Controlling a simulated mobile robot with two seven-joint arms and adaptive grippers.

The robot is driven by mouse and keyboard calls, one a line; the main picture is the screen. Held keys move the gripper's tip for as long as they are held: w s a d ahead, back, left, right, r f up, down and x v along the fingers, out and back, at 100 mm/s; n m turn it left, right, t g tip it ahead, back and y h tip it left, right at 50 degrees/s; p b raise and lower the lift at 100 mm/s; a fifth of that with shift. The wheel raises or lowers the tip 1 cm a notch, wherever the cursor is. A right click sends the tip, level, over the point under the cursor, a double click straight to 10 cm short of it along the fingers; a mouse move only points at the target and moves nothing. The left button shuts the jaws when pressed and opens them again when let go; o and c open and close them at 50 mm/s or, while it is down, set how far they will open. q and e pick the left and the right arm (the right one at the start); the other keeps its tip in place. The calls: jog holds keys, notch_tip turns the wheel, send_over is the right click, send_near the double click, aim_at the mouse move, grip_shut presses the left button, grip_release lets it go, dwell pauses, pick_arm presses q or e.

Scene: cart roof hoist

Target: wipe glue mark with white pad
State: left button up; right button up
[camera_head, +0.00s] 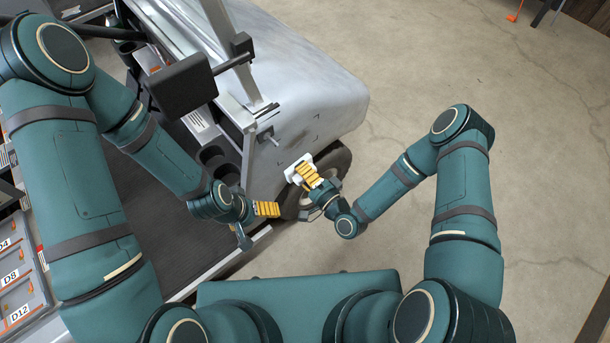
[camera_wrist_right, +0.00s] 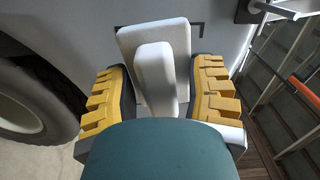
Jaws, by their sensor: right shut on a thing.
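The white pad (camera_head: 291,170) is a flat plate with a raised grip, held against or very near the silver cart's side panel (camera_head: 305,125), just above the wheel. My right gripper (camera_head: 309,177) is shut on it. In the right wrist view the white pad (camera_wrist_right: 153,72) sits between the yellow fingers, its plate facing the panel. Dark corner lines show on the panel around the pad. I cannot make out the glue mark; the pad may cover it. My left gripper (camera_head: 267,209) is left of the right one, near the cart's edge, holding nothing visible; its opening is unclear.
The cart's wheel (camera_head: 331,165) is directly behind and below my right gripper. A grey post (camera_head: 230,50) with a dark box-shaped part (camera_head: 183,84) rises from the cart. Labelled drawers (camera_head: 22,290) stand at the lower left.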

aim_at(305, 135)
jog(key=shift+x, duration=2.55)
jog(key=shift+x, duration=0.8)
jog(key=shift+w+d, duration=0.6)
jog(key=shift+d, duration=0.25)
jog(key=shift+w+d, duration=0.6)
jog(key=shift+d, duration=0.2)
jog(key=shift+w+d+r, duration=0.1)
jog(key=shift+w+d, duration=0.65)
jog(key=shift+d, duration=0.2)
jog(key=shift+w+d, duration=0.8)
jog(key=shift+d, duration=0.1)
jog(key=shift+w+d, duration=0.4)
jog(key=shift+d, duration=0.3)
jog(key=shift+w+d, duration=0.45)
jog(key=shift+d, duration=0.25)
jog(key=shift+s+a, duration=1.2)
jog(key=shift+a, duration=0.45)
jog(key=shift+s+a, duration=1.2)
jog(key=shift+a, duration=0.45)
jog(key=shift+s+a, duration=1.2)
jog(key=shift+a, duration=0.5)
